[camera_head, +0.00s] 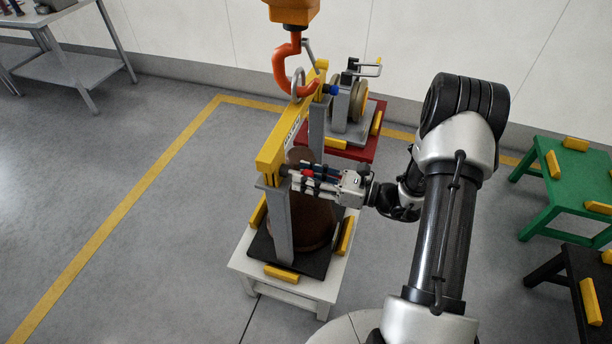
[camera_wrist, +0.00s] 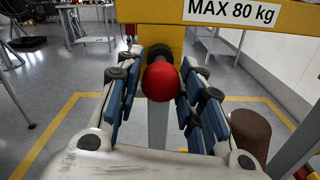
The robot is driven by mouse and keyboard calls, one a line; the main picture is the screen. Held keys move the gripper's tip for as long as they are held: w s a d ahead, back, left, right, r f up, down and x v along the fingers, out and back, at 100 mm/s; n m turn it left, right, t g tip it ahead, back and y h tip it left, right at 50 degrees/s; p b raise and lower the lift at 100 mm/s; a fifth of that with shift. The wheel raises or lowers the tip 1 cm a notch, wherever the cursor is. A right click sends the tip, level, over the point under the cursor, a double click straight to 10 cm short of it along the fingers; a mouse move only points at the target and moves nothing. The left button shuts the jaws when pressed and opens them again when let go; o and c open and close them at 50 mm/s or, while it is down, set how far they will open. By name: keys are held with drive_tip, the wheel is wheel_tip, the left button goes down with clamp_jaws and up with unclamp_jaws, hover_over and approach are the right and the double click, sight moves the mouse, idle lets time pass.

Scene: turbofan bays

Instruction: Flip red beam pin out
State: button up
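The red pin shows as a round red knob (camera_wrist: 161,81) in the wrist view, in front of a grey post under the yellow beam (camera_wrist: 160,12). In the head view the yellow beam (camera_head: 272,152) hangs at the orange hook, and red (camera_head: 308,172) shows at its near end among my fingers.
A brown cylinder (camera_head: 318,215) stands beside the grey post (camera_head: 278,222) on a white stand (camera_head: 250,266). A red stand (camera_head: 355,151) holds another part behind. A blue knob (camera_head: 330,89) is at the beam's far end. A green table (camera_head: 550,215) stands right; floor at left is clear.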

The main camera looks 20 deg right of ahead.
drive_tip(key=shift+o, duration=1.3)
drive_tip(key=shift+d, duration=0.1)
drive_tip(key=v, duration=1.1)
drive_tip(key=shift+s+d, duration=0.25)
drive_tip(key=shift+d, duration=0.05)
